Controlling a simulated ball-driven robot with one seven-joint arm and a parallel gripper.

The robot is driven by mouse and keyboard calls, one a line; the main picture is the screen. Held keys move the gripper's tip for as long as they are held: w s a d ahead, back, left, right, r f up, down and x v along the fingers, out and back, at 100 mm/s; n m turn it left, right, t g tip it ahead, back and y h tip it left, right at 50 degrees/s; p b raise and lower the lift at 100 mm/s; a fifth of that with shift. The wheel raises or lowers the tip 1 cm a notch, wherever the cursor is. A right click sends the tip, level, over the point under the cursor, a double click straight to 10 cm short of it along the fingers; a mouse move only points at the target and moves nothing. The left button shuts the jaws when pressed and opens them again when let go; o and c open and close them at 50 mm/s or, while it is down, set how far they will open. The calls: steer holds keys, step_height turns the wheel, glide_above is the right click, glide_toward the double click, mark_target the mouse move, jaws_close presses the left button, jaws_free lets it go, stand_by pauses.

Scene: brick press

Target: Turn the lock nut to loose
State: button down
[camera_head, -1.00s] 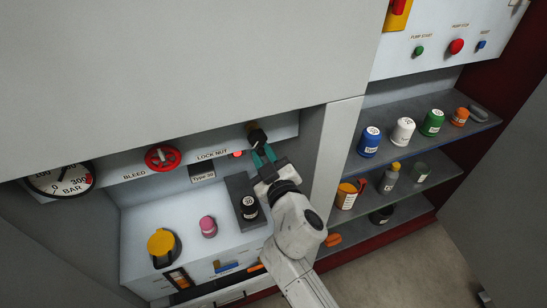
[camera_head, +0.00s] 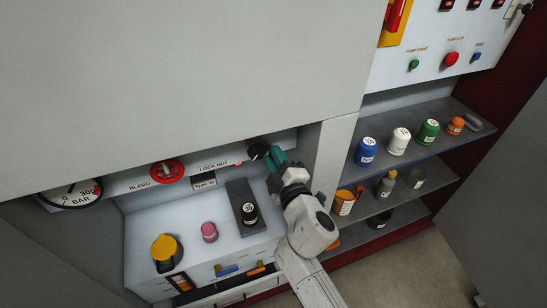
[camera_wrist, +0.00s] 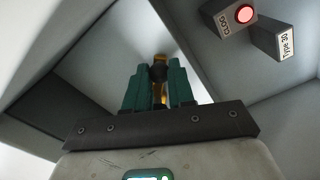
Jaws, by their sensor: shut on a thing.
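Left along the strip are a red light (camera_head: 238,163), a red BLEED handwheel (camera_head: 167,172) and a pressure gauge (camera_head: 72,193). A black canister (camera_head: 249,214) stands below. A side wall (camera_head: 338,150) is close right of my arm, with shelves of containers beyond.

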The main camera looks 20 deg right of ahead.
stand_by(0.4)
steer(key=c, duration=1)
jaws_free()
steer(key=shift+o, duration=0.2)
steer(key=s+b, duration=0.1)
steer(key=s, duration=0.9)
steer(key=shift+s, duration=0.4)
steer(key=shift+d, duration=0.1)
